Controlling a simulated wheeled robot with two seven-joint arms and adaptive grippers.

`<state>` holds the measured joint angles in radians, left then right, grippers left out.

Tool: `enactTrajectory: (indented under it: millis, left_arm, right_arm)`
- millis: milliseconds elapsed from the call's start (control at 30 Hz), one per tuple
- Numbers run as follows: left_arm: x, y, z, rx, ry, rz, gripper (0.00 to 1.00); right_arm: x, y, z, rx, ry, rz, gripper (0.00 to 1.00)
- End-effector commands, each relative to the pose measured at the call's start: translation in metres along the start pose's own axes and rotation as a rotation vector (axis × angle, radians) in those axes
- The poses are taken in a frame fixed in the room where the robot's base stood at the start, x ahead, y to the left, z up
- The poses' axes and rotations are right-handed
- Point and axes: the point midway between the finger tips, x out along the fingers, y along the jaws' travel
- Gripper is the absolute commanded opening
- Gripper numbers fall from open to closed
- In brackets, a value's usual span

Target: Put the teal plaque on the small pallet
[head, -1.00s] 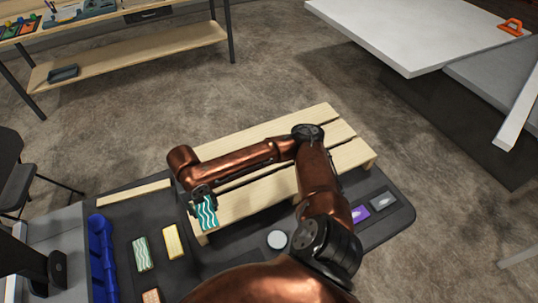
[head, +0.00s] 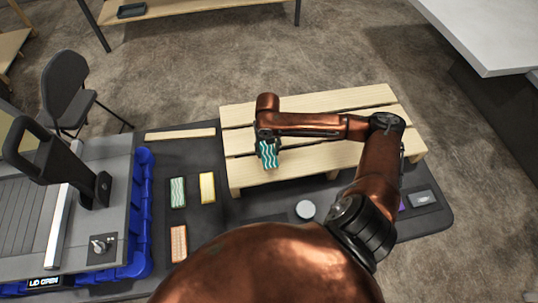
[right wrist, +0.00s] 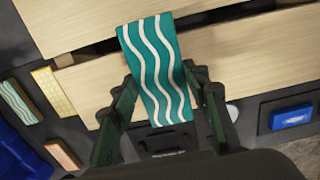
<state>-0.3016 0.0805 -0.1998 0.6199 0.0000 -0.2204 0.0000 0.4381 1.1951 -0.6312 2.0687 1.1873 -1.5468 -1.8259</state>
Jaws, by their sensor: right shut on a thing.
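The teal plaque (head: 269,155) with white wavy lines is in my right gripper (head: 266,137), over the left part of the small pallet (head: 310,158), a slatted pale wood platform. In the right wrist view the plaque (right wrist: 152,50) sits between the two fingers (right wrist: 160,88), its far end reaching out over the slats (right wrist: 225,55). I cannot tell whether its underside touches the wood. My right arm crosses above the pallet and hides part of it. My left gripper is not in view.
Left of the pallet on the dark mat lie a pale green wavy plaque (head: 178,192), a yellow plaque (head: 207,187) and an orange one (head: 179,243). A round white disc (head: 305,209) and a grey plaque (head: 422,198) lie in front.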

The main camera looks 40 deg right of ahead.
Motion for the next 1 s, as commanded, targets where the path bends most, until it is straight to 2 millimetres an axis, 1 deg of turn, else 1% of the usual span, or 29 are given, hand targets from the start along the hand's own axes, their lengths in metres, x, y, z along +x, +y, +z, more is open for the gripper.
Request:
enactTrajectory:
  millis: [67, 200, 267, 633, 667, 900, 1000]
  left_arm:
    - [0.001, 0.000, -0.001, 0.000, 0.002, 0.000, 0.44]
    - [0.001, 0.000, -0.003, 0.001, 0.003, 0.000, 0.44]
    - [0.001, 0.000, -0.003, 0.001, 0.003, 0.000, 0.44]
    - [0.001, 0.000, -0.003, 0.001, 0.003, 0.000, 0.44]
    - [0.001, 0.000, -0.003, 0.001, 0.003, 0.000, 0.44]
    - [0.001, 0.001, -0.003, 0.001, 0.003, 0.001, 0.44]
    - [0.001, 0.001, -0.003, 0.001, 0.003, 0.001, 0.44]
  right_arm:
    - [0.008, -0.005, 0.003, 0.002, 0.003, -0.002, 0.17]
    - [0.030, -0.004, 0.002, 0.001, 0.004, 0.000, 0.17]
    - [0.036, -0.005, 0.002, 0.000, 0.003, -0.001, 0.17]
    - [0.040, -0.005, 0.003, 0.000, 0.001, -0.001, 0.17]
    - [0.040, -0.005, 0.003, 0.000, 0.001, -0.001, 0.45]
    - [0.040, -0.005, 0.003, 0.000, 0.001, -0.001, 0.60]
    - [0.039, -0.005, 0.003, 0.000, 0.001, -0.001, 0.60]
